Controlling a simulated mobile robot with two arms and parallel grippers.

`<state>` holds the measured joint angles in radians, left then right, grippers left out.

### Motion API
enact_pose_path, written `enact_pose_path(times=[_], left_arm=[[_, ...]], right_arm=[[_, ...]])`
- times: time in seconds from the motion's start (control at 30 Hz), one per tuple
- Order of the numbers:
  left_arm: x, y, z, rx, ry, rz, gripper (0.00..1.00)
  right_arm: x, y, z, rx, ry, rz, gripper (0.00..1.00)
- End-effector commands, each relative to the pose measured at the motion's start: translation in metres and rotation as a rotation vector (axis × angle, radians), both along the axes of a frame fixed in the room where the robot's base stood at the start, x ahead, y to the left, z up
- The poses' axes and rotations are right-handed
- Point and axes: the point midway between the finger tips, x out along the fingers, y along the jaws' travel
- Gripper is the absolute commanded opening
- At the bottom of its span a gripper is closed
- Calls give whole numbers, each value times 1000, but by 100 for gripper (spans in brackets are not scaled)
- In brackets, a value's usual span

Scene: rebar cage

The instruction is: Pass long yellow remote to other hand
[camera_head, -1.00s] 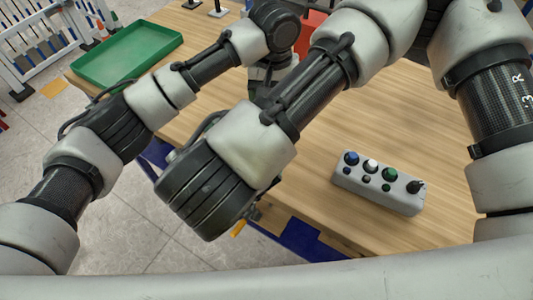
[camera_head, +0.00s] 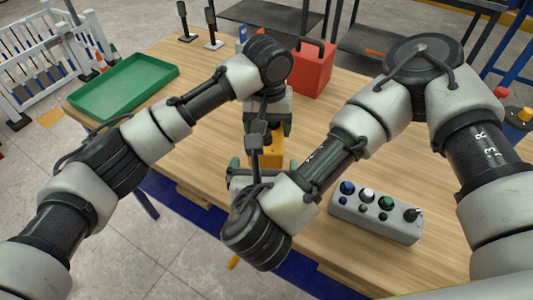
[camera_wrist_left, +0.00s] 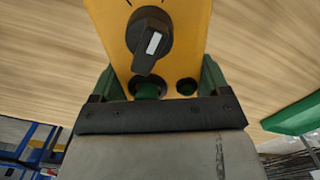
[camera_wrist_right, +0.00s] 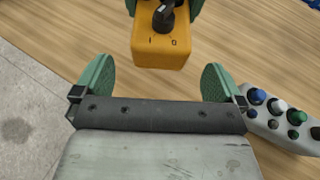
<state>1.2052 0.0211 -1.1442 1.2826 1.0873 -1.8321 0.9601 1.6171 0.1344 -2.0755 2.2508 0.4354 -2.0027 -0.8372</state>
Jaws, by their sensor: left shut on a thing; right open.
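The long yellow remote (camera_head: 271,156) is held above the table by my left gripper (camera_head: 268,130). In the left wrist view the remote (camera_wrist_left: 185,35) sits between the green fingers, its black knob and dark round buttons showing. My right gripper (camera_head: 264,168) is open and empty below the remote's lower end. In the right wrist view the remote's free end (camera_wrist_right: 160,58), marked "I" and "0", lies just ahead of the open green fingers (camera_wrist_right: 157,80), roughly centred between them. I see no contact there. My right wrist hides part of this in the head view.
A grey box with coloured knobs (camera_head: 377,222) lies on the table right of my right gripper. A green tray (camera_head: 125,86) is at the far left. A red container (camera_head: 312,72) stands behind my left gripper, and black stands (camera_head: 212,30) at the back edge.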

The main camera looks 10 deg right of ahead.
Motion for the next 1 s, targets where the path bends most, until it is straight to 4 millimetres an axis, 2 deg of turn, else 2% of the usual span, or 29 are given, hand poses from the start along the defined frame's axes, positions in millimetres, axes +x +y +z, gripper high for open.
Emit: enact_pose_path(times=[0.33, 0.5, 0.77, 1.0], left_arm=[[0, 0, 1, -1, -1, 0, 39], [0, 0, 1, -1, -2, 0, 39], [0, 0, 1, -1, -2, 0, 39], [0, 0, 1, 0, -1, 0, 39]], right_arm=[[43, -9, -17, -7, -6, -9, 100], [50, -10, -20, -5, -4, -8, 100], [51, -10, -21, -5, -4, -7, 100], [51, -10, -21, -5, -4, -8, 65]])
